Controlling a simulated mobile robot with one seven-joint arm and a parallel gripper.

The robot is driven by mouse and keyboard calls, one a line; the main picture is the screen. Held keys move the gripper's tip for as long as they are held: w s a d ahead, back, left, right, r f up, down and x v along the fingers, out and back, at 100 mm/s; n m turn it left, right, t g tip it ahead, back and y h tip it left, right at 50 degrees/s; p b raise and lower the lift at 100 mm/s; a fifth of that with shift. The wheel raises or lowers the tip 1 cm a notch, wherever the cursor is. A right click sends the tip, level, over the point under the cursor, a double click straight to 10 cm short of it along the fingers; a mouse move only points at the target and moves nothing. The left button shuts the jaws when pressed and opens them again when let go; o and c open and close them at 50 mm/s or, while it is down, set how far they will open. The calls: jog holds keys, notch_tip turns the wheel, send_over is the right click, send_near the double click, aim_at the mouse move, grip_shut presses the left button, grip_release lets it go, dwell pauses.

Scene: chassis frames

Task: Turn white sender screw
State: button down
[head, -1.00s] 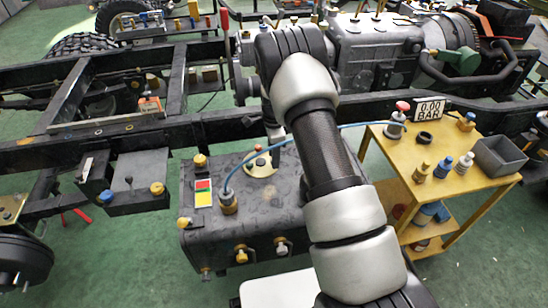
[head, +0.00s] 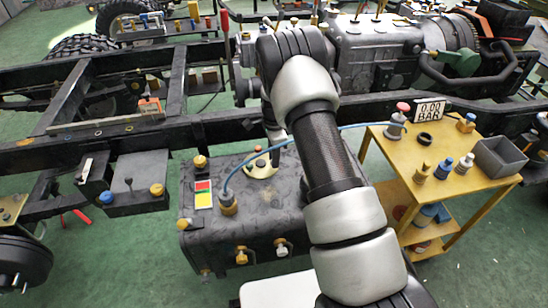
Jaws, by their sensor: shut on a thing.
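The sender is a round pale flange (head: 261,170) with a small orange-red knob on top of the dark tank (head: 250,222). My gripper (head: 276,140) shows only in part below my wrist, coming down at the back right edge of the flange. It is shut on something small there. The white screw itself is hidden by my gripper and arm, so I cannot make out its head or how far it is turned.
A blue hose (head: 240,168) arches from a brass fitting (head: 228,203) on the tank, past my gripper, to the yellow cart (head: 400,150) at right. The gauge there reads 0.00 BAR (head: 429,110). A chassis rail (head: 215,128) runs behind the tank.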

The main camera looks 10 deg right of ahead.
jog(key=n+b, duration=0.1)
jog(key=n, duration=1.3)
jog(key=shift+b, duration=0.4)
jog(key=n, duration=0.4)
jog(key=shift+n, duration=0.4)
jog(key=c, duration=1.6)
grip_release()
jog(key=shift+o, duration=0.2)
notch_tip(320, 180, up, 17)
jog(key=p, duration=0.3)
jog(key=shift+r, duration=0.2)
